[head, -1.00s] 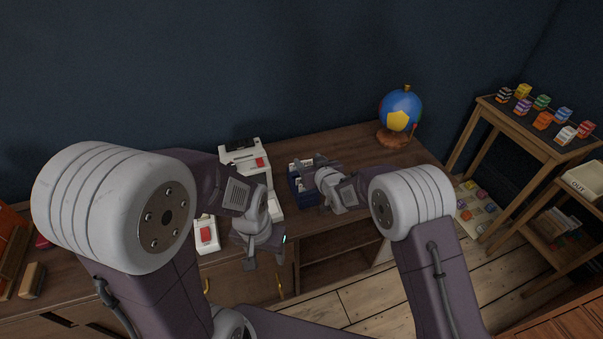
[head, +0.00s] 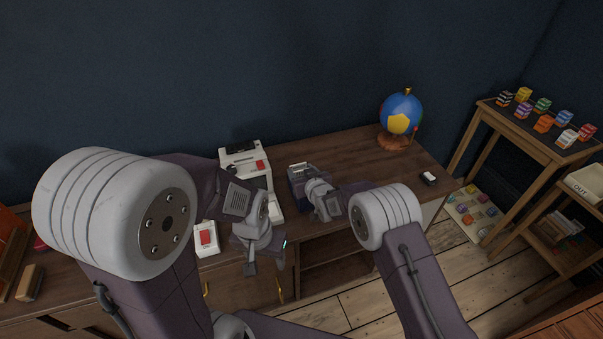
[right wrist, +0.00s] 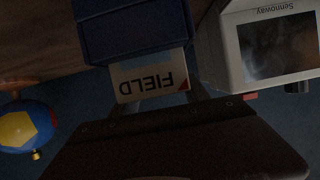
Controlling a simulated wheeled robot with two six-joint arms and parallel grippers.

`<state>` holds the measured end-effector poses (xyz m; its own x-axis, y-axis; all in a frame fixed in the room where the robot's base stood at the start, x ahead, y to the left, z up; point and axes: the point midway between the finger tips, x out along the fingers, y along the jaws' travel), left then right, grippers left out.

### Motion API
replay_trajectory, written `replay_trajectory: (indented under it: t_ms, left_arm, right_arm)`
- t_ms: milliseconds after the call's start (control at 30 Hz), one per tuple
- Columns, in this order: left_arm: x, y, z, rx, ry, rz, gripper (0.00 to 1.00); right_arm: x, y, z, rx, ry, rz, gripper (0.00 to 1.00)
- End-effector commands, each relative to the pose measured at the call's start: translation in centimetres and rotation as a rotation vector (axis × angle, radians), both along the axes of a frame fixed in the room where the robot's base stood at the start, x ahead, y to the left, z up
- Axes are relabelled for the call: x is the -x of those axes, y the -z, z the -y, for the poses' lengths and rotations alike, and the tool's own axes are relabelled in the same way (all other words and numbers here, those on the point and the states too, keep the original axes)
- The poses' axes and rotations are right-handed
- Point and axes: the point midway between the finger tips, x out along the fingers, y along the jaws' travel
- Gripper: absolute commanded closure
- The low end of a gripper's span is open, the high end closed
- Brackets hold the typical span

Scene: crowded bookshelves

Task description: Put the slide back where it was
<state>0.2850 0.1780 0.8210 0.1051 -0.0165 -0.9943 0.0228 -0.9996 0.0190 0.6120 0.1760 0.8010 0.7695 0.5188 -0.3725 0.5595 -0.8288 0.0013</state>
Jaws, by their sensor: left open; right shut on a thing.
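A white slide marked FIELD (right wrist: 150,78) is held between the fingers of my right gripper (right wrist: 155,100). In the right wrist view its far edge meets the dark blue box (right wrist: 135,28); I cannot tell how far it is inside. In the head view the blue box (head: 294,183) stands on the desk, mostly covered by my right gripper (head: 308,174). The slide is hidden there. My left gripper (head: 265,264) is open and empty at the desk's front edge, left of the box.
A white viewer (head: 240,150) stands left of the box; its dark screen (right wrist: 275,45) shows close by in the wrist view. A white tray with a red patch (head: 206,238) is at the front. A globe (head: 401,112) and a small black-and-white item (head: 429,178) stand right.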

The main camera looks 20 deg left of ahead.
Motion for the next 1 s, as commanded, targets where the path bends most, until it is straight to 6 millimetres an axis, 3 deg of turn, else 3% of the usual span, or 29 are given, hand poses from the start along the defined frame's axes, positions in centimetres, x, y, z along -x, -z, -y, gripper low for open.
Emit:
replay_trajectory:
  t_ms: [33, 267, 300, 333, 733, 900, 1000]
  left_arm:
    - [0.0, 0.4, 0.0, 0.0, 0.0, 0.0, 0.45]
    - [0.0, 1.1, 0.0, 0.0, 0.0, 0.0, 0.45]
    - [0.0, 0.9, 0.0, 0.0, 0.0, 0.0, 0.45]
    - [0.0, 0.9, 0.0, 0.0, 0.0, 0.0, 0.45]
    - [0.0, 0.8, 0.0, 0.0, 0.0, 0.0, 0.45]
    - [0.0, -0.8, 0.0, 0.0, 0.0, 0.0, 0.45]
    - [0.0, -0.6, 0.0, 0.0, 0.0, 0.0, 0.45]
  right_arm:
    - [0.2, 1.1, 0.1, 0.007, 0.001, -0.014, 0.84]
    - [0.4, 2.1, 0.2, 0.012, 0.0, -0.022, 0.83]
    - [0.4, 2.0, 0.2, 0.013, 0.0, -0.023, 0.34]
    - [0.4, 2.0, 0.2, 0.013, 0.0, -0.023, 0.26]
    - [0.4, 2.0, 0.3, 0.013, 0.001, -0.025, 0.25]
    - [0.5, 0.2, 0.3, 0.012, 0.002, -0.024, 0.25]
    - [1.8, -0.2, 1.2, 0.011, 0.001, -0.021, 0.25]
